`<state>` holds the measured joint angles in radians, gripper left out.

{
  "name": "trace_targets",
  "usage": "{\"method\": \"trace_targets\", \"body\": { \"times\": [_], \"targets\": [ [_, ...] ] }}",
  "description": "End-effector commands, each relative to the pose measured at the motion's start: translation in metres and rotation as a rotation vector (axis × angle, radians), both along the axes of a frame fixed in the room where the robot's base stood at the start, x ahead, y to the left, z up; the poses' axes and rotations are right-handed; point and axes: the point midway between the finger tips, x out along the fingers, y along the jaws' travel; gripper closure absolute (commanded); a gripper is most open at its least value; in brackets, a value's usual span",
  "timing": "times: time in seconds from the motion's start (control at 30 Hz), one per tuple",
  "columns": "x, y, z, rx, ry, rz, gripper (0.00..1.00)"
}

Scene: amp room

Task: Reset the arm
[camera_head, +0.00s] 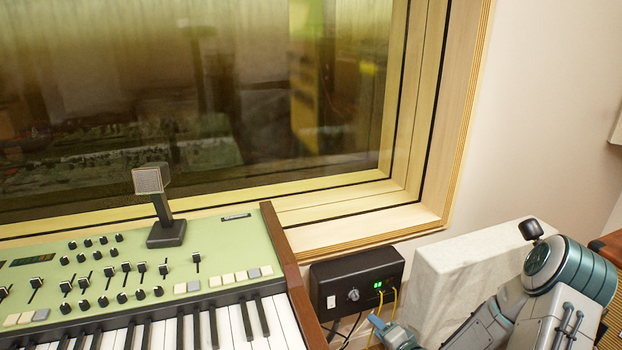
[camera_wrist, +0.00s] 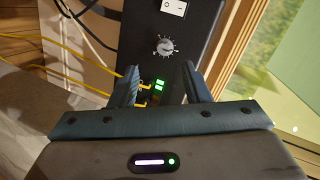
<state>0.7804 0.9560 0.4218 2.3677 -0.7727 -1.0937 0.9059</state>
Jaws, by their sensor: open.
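My gripper (camera_wrist: 158,90) shows in the wrist view with its two dark blue fingers apart and nothing seen held between them. It faces the black box (camera_wrist: 170,18), whose knob (camera_wrist: 162,47), white switch (camera_wrist: 174,8) and green lights lie beyond and between the fingers. I cannot tell how far the fingertips are from the box. In the head view my arm (camera_head: 490,320) reaches in from the lower right, and a blue finger shows just below the black box (camera_head: 330,290). The rest of the gripper is cut off at the bottom edge.
Yellow cables (camera_head: 394,300) run from the box beside my gripper. A green keyboard (camera_head: 225,245) with a small microphone (camera_head: 165,210) stands left of the box. A pale block (camera_head: 450,265) stands behind my arm. A large window (camera_head: 200,100) is behind the keyboard.

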Motion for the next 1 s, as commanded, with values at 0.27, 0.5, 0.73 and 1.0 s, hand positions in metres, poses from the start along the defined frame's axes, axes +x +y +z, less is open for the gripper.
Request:
{"method": "trace_targets", "body": {
  "times": [0.27,0.5,0.73,1.0],
  "targets": [
    [-0.005,-0.01,0.093,-0.461,0.182,0.129,0.57],
    [-0.024,-0.023,0.184,-0.764,0.329,0.193,0.57],
    [-0.058,-0.026,0.285,-0.959,0.456,0.238,0.57],
    [-0.118,-0.01,0.403,-1.063,0.58,0.318,0.57]
  ]
}}
